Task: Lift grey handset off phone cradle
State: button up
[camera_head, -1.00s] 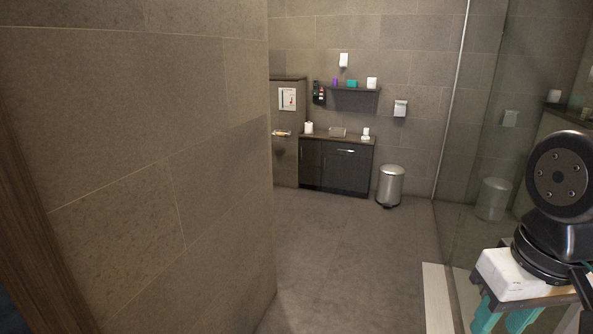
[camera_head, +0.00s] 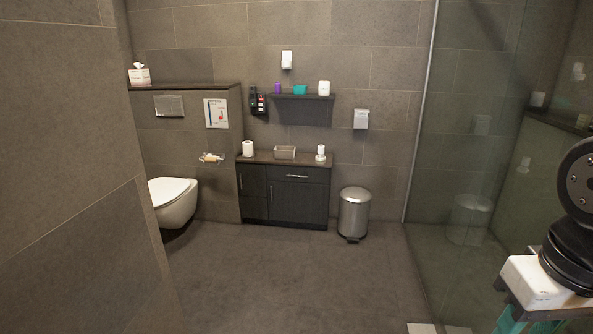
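A dark wall-mounted unit (camera_head: 258,101) hangs at the left end of the shelf, above the vanity. It looks like a phone or a similar device, with a small red part. It is too small to tell a grey handset from a cradle. My gripper (camera_head: 513,319) is at the lower right edge, far from that unit. Only its white body and the tops of teal fingers show. The fingertips are cut off by the frame, so open or shut cannot be told.
A dark vanity cabinet (camera_head: 297,196) stands at the back wall under a shelf (camera_head: 305,97). A toilet (camera_head: 173,200) is left, a metal bin (camera_head: 354,213) right. A near wall (camera_head: 70,190) fills the left, a glass panel (camera_head: 450,130) the right. The floor between is clear.

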aim_at(253, 95)
jog(key=i, duration=1.95)
jog(key=u, duration=0.45)
jog(key=i, duration=2.05)
jog(key=u, duration=0.3)
jog(key=k, duration=1.1)
jog(key=u, duration=0.95)
jog(key=i, duration=1.8)
jog(key=z, duration=1)
jog(key=i, duration=0.7)
jog(key=z, duration=0.7)
